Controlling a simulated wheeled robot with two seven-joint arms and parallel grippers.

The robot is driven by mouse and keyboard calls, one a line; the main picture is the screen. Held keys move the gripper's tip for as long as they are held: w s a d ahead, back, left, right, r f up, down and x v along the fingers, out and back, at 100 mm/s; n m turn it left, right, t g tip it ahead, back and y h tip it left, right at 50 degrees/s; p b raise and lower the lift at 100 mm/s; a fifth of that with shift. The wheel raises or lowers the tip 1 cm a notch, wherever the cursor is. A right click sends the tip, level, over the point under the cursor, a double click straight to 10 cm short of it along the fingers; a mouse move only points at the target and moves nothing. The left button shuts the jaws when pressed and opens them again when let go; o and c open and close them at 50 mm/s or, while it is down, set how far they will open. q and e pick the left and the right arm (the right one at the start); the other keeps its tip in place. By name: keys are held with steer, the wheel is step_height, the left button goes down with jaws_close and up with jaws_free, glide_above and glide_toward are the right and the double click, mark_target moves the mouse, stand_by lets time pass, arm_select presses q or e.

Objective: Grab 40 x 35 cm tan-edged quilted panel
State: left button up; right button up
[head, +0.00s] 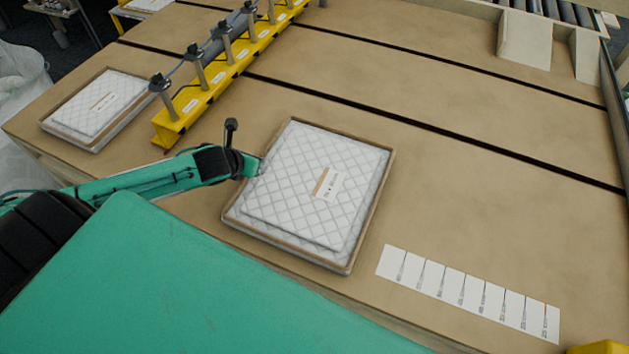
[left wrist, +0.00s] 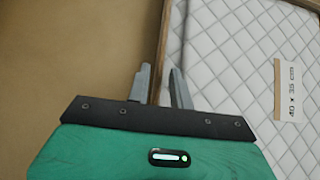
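The tan-edged quilted panel (head: 318,195) lies flat on the table in the middle of the head view. It is white with a diamond pattern, a tan rim and a small label. In the left wrist view the panel (left wrist: 235,55) fills the right side, and its label (left wrist: 289,90) reads 40 x 35 cm. My left gripper (head: 257,165) is at the panel's left edge. In the left wrist view its two fingers (left wrist: 160,88) stand apart, one on each side of the tan rim. Contact with the rim is not clear. My right gripper is not in view.
Another tan-edged quilted panel (head: 97,106) lies at the left of the table. A yellow rail (head: 208,95) with several upright posts stands behind my left arm. A row of white cards (head: 470,292) lies at the right front. Dark slots cross the table; its right middle (head: 500,190) is clear.

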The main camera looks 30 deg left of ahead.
arm_select(q)
steer(key=shift+w+f, duration=0.5)
jaws_close()
steer(key=shift+r, duration=0.2)
